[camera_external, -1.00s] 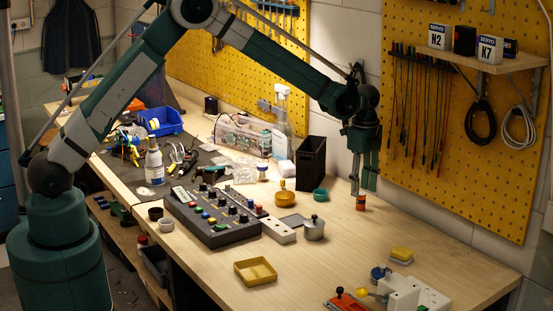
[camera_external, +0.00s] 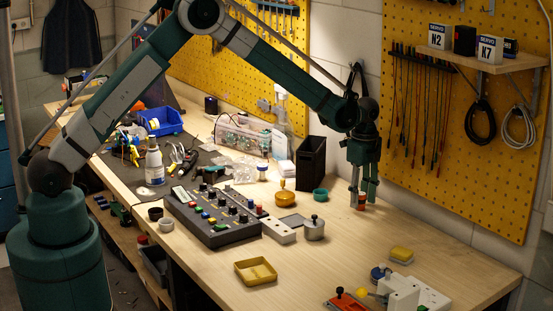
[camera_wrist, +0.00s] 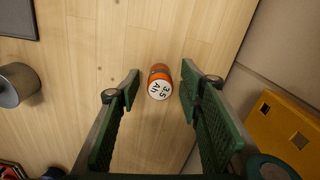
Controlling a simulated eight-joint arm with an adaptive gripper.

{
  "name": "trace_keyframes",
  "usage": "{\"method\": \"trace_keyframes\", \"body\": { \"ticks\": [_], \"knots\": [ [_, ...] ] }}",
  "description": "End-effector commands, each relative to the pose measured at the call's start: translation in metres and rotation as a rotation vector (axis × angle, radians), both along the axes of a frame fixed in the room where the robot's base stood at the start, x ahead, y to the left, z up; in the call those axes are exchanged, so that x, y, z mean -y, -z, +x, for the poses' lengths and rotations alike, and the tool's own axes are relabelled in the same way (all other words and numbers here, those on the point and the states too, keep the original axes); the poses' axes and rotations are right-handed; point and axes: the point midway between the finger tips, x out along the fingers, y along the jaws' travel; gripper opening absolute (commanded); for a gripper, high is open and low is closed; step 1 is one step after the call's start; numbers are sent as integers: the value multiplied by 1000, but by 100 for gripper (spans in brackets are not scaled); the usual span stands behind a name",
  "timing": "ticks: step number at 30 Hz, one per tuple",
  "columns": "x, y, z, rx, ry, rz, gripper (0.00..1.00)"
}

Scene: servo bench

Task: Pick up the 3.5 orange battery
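The orange battery (camera_wrist: 160,88) stands upright on the bench in the wrist view, its white top marked "3.5 Ah". It also shows in the external view (camera_external: 361,204) as a small orange cylinder, partly hidden by the fingers. My gripper (camera_wrist: 159,88) is open, with one green finger to each side of the battery and a gap on both sides. In the external view my gripper (camera_external: 362,202) points down at the battery, with its fingertips low by the bench top.
A grey lidded pot (camera_external: 314,230) and a white block (camera_external: 279,231) stand to the left. A black bin (camera_external: 311,160) and a teal ring (camera_external: 320,195) are behind. A yellow pegboard (camera_external: 455,130) rises behind the bench. The bench just in front of the battery is clear.

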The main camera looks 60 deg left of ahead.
Motion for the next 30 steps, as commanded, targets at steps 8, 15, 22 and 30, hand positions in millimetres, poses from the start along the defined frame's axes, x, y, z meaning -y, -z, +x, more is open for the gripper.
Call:
{"method": "trace_keyframes", "body": {
  "ticks": [8,15,22,30],
  "knots": [
    [0,0,0,0,0,0,5],
    [0,0,0,0,0,0,5],
    [0,-10,0,0,0,0,5],
    [0,-43,0,0,0,0,5]
  ]
}}
